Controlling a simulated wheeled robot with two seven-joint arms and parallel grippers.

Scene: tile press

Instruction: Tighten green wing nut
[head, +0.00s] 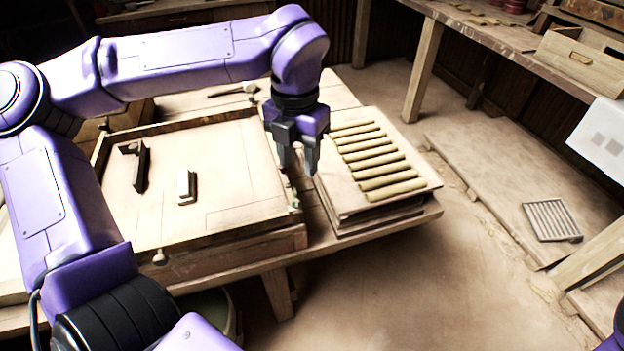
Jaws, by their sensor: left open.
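A small greenish piece, which looks like the green wing nut (295,200), sits at the right edge of the wooden frame (255,239). It is too small to make out its wings or how far it is turned. My left gripper (298,170) points down just above that edge, with its two fingers apart and nothing seen between them. The fingertips look a little above the greenish piece; I cannot tell whether they touch it. My right gripper is out of view.
A board with several clay rolls (376,160) stands close to the right of my left gripper. A grated tile (551,220) lies farther right; a hammer (234,90) lies behind.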

